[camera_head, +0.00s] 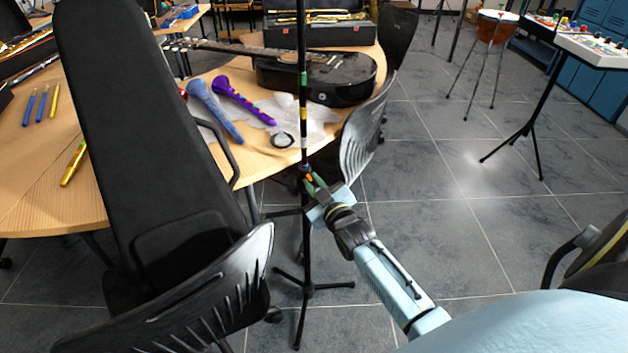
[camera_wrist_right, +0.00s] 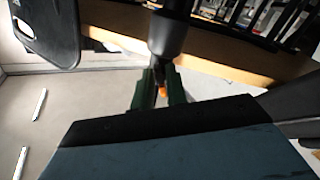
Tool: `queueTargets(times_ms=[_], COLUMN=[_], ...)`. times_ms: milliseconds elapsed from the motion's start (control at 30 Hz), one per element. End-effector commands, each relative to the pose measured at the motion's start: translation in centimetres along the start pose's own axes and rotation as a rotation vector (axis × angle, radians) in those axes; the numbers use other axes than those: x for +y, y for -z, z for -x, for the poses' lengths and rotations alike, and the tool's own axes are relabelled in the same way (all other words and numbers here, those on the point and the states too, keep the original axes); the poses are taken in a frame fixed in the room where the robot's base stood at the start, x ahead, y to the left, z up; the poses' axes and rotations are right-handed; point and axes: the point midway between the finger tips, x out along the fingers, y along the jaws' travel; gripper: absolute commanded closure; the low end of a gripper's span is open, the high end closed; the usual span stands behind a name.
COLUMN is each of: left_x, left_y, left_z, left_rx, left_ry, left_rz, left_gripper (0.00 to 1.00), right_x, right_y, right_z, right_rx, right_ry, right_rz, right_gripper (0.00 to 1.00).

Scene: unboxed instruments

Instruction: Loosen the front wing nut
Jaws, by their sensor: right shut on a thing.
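A thin black stand (camera_head: 304,240) rises upright from a tripod base on the floor, in front of the round table. My right gripper (camera_head: 311,180) reaches in from the lower right and is shut at the stand's pole, at about table height. A small orange part, apparently the wing nut (camera_wrist_right: 162,91), shows between the two dark green fingers of my right gripper (camera_wrist_right: 160,88) in the right wrist view. Most of it is hidden by the fingers. The dark pole joint stands just beyond the fingertips. My left gripper is not in view.
A long black case (camera_head: 150,130) leans at the left by a black chair (camera_head: 190,300). The wooden table (camera_head: 230,70) behind holds a black guitar (camera_head: 318,74) and colourful toy instruments. Another chair back (camera_head: 366,140) stands close right of the pole.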

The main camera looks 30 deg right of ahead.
Motion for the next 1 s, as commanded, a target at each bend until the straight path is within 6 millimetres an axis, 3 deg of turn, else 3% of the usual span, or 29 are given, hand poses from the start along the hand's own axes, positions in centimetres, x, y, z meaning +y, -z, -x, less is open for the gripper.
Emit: queueTargets(times_ms=[400,433,600,1000], left_x=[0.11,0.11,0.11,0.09], left_y=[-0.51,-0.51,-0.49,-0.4], left_z=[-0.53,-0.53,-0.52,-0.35], left_rx=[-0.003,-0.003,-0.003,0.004], left_ry=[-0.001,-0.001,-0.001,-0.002], left_rz=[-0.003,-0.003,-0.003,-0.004], left_gripper=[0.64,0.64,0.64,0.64], right_x=[0.01,0.01,0.0,-0.01], right_y=[0.0,0.0,-0.01,-0.02], right_z=[-0.01,-0.01,0.0,0.74], right_rx=[0.001,0.001,0.001,-0.001], right_ry=[-0.001,0.0,0.0,0.001], right_rz=[0.034,0.034,0.033,0.032], right_gripper=[1.0,0.85,0.64,0.64])
